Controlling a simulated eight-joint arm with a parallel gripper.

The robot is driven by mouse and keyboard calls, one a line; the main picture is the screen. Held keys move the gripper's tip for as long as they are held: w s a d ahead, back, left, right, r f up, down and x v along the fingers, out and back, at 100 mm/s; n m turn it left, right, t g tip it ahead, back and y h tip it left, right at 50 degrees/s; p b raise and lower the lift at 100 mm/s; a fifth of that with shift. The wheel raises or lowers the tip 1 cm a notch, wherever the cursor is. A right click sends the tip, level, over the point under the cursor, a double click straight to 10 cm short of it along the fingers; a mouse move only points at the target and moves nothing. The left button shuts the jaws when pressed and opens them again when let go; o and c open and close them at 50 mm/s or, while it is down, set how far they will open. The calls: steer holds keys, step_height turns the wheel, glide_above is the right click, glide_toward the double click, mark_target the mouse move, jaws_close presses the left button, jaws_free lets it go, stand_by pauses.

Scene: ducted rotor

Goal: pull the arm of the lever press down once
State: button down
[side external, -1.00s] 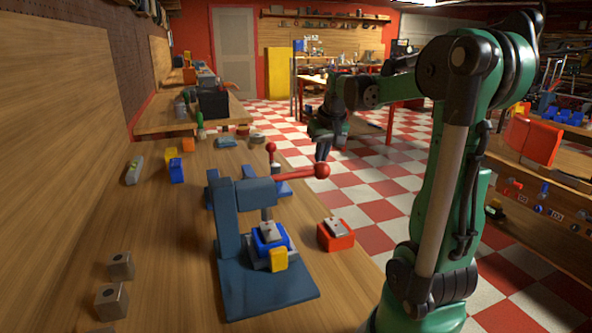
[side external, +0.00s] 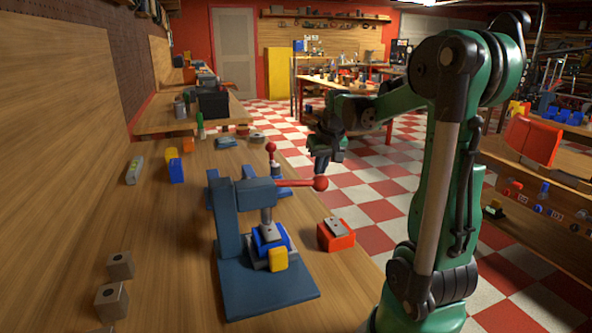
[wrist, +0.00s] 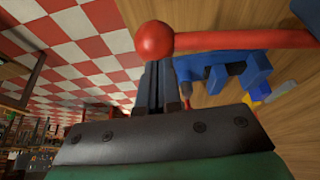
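The blue lever press (side external: 229,220) stands on the wooden bench. Its red arm (side external: 294,183) runs out to the right, about level, and ends in a red ball (side external: 320,183). My gripper (side external: 321,168) points down at the ball, with its fingertips at the ball's top. In the wrist view the red ball (wrist: 154,40) hides the fingertips. The two fingers (wrist: 159,84) look closed together, with nothing seen between them. Whether they touch the ball is hard to tell. Under the ram sits a blue block with a yellow part (side external: 278,259).
A red block with a grey top (side external: 336,235) sits right of the press, near the bench edge. A second blue device with a red knob (side external: 271,147) stands behind. Two grey metal blocks (side external: 112,300) lie at the left. A checkered floor lies beyond the bench.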

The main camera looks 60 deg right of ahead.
steer(key=shift+f, duration=0.25)
step_height(320, 180, up, 15)
steer(key=w+a, duration=0.2)
steer(key=shift+r, duration=0.2)
stand_by(1.2)
steer(key=shift+w+a, duration=0.1)
step_height(320, 180, up, 6)
stand_by(0.6)
steer(key=w+a+f+n+t+y, duration=0.1)
steer(key=w+a+f+n, duration=0.2)
steer(key=a, duration=0.4)
steer(key=w+a+f+n+t, duration=0.1)
steer(key=w+a+f+n, duration=0.1)
steer(key=a+f, duration=0.4)
steer(key=s+a+f+n+t+y, duration=0.2)
steer(key=s+a+f+n, duration=0.2)
steer(key=a+f, duration=0.8)
steer(key=shift+s+a+f, duration=0.25)
steer(key=shift+a, duration=0.2)
